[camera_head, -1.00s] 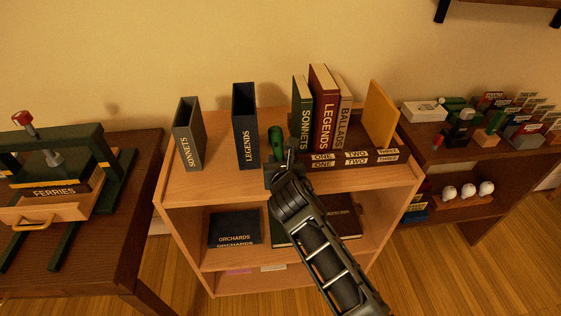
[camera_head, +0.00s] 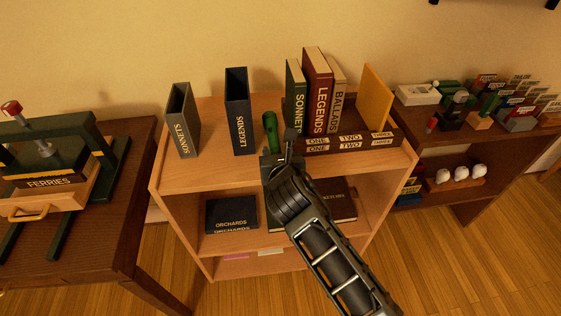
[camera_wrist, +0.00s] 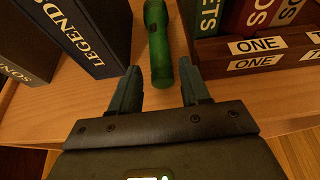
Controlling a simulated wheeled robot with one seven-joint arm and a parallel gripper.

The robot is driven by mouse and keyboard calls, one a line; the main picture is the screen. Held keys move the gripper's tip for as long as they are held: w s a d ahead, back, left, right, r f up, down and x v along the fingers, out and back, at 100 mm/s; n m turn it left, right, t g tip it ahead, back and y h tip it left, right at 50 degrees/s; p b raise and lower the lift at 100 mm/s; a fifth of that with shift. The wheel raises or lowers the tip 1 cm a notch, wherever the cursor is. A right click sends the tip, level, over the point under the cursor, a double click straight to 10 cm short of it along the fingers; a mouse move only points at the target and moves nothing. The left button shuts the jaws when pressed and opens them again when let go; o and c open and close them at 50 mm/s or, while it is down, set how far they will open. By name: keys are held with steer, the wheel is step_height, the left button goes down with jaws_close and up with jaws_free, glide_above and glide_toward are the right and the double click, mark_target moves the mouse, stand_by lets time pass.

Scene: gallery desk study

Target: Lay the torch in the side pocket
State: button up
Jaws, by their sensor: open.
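The torch (camera_head: 270,127) is a green cylinder on the light wooden top of the shelf unit, between the navy LEGENDS slipcase and the book rack. In the wrist view the torch (camera_wrist: 159,48) lies ahead, its near end between the two fingertips. My gripper (camera_wrist: 160,75) is open, with one finger on each side of that end and nothing clasped. In the head view my gripper (camera_head: 278,156) is just in front of the torch, over the shelf's front part. I cannot tell which place is the side pocket.
The navy LEGENDS slipcase (camera_head: 240,112) and grey SONNETS slipcase (camera_head: 182,122) stand left. The dark book rack (camera_head: 345,143) with upright books stands close on the right. A press (camera_head: 45,145) stands on the left table. A right-hand shelf (camera_head: 420,145) holds small items.

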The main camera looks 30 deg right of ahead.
steer(key=v, duration=0.7)
steer(key=s+d+f+m+y, duration=0.1)
steer(key=s+f+m+y, duration=0.1)
steer(key=s+m, duration=0.75)
steer(key=s+d+f+m+y, duration=0.15)
steer(key=s+m, duration=0.35)
steer(key=s, duration=0.9)
steer(key=s+r+m+t, duration=0.1)
steer(key=s+r+m, duration=0.4)
steer(key=s+m, duration=0.3)
steer(key=s+a+r+m, duration=0.1)
steer(key=s+r+m, duration=0.5)
steer(key=s+m, duration=0.2)
steer(key=shift+s+r+m+t+y, duration=0.15)
steer(key=shift+s+m+t+y, duration=0.1)
steer(key=shift+m+t+y, duration=0.25)
steer(key=shift+o, duration=1.4)
steer(key=shift+s+r+m, duration=0.2)
steer(key=shift+r+m, duration=0.2)
steer(key=shift+m, duration=0.05)
